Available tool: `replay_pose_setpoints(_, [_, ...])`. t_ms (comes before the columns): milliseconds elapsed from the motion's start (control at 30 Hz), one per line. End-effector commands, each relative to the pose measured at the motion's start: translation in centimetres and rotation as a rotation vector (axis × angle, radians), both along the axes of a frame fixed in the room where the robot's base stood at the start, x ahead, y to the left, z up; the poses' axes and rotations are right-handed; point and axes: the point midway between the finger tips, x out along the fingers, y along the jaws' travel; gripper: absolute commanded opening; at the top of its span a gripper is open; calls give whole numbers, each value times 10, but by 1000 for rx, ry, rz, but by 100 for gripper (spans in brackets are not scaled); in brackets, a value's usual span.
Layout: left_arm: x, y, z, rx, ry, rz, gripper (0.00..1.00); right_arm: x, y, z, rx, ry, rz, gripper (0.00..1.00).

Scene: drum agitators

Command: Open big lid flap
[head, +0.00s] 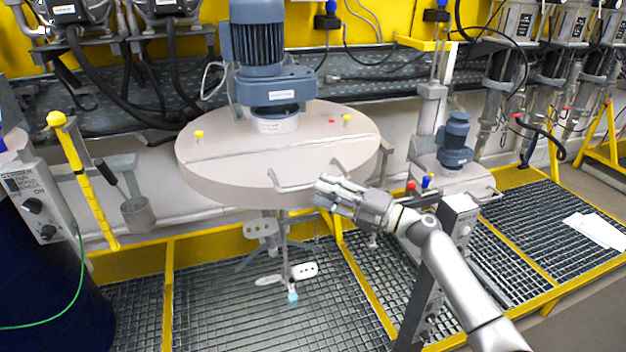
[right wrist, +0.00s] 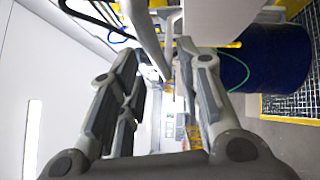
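The big lid (head: 225,180) is a large round beige disc with a blue-grey motor (head: 258,45) on top. A seam crosses it, and its front flap (head: 310,160) lies flat, level with the back part. The flap has a bent metal handle (head: 292,186) at its front edge and another bent bar further right. My right gripper (head: 324,190) is just right of the front handle at the lid's rim. In the right wrist view my right gripper (right wrist: 158,65) has its fingers apart, with a pale bar (right wrist: 148,38) showing between them; contact is unclear. My left gripper is out of view.
A smaller lid (head: 465,178) with a blue motor stands to the right. A grey control post (head: 440,260) stands below my right arm. Yellow-framed grating (head: 235,315) covers the floor. A dark blue drum (head: 45,280) is at the left.

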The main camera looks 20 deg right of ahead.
Motion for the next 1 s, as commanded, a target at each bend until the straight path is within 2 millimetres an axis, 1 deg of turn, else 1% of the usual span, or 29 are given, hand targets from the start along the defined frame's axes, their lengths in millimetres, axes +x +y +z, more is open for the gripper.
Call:
replay_pose_setpoints(33, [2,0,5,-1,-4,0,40,6,7,5,4,-1,1,33])
replay_pose_setpoints(133, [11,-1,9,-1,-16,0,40,15,17,6,2,-1,-1,33])
replay_pose_setpoints(233, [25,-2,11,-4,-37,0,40,21,23,5,2,0,-1,33])
replay_pose_setpoints(333, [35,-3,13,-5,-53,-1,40,24,26,5,0,0,-1,33])
replay_pose_setpoints(467, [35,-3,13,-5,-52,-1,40,25,27,5,0,-1,-1,33])
replay_pose_setpoints(600, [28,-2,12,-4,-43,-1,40,25,27,5,0,0,-1,33])
replay_pose_setpoints(800, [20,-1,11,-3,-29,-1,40,24,27,5,0,0,-1,7])
replay_pose_setpoints(867, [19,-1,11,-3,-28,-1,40,24,27,5,0,0,-1,0])
replay_pose_setpoints(1000, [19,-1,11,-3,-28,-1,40,24,27,5,0,0,-1,0])
